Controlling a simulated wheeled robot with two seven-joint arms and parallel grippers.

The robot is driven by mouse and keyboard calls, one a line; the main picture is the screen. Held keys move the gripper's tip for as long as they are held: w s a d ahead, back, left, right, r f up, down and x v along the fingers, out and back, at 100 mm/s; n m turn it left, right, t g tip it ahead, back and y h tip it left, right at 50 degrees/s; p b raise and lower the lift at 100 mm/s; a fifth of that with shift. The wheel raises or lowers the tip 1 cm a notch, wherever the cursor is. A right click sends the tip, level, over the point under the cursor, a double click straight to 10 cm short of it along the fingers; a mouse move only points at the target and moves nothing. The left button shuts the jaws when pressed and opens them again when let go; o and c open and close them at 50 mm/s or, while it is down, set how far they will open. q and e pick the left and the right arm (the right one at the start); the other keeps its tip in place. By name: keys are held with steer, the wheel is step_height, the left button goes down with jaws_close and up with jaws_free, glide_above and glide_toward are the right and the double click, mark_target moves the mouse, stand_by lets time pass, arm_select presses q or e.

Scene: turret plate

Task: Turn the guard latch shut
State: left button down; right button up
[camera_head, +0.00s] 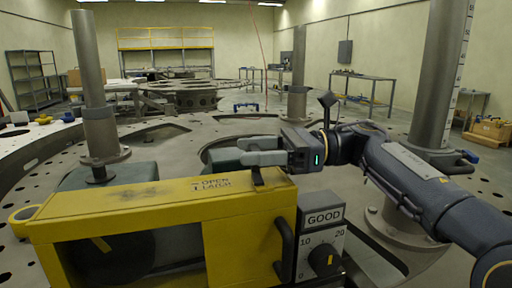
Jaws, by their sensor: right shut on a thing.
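The yellow guard (150,205) stands in the foreground, with an "OPEN LATCH" label on its top bar. A small dark latch piece (257,177) stands at the bar's right part, just below my right gripper's fingers. My right gripper (241,151) reaches in from the right, its grey fingers pointing left above the bar. It is shut on the latch, but the fingers hide most of the grip. A black handle (285,247) is on the guard's right end. My left gripper is not in view.
Thick grey posts (92,85) rise from the perforated plate at left, centre and right. Shelves (33,80) and tables stand along the far walls.

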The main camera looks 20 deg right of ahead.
steer(key=shift+n+g, duration=0.9)
steer(key=shift+g, duration=0.5)
steer(key=o, duration=1)
steer(key=d, duration=0.4)
steer(key=d+p, duration=0.1)
steer(key=d, duration=0.2)
steer(key=shift+w+d, duration=0.2)
steer(key=shift+d, duration=0.15)
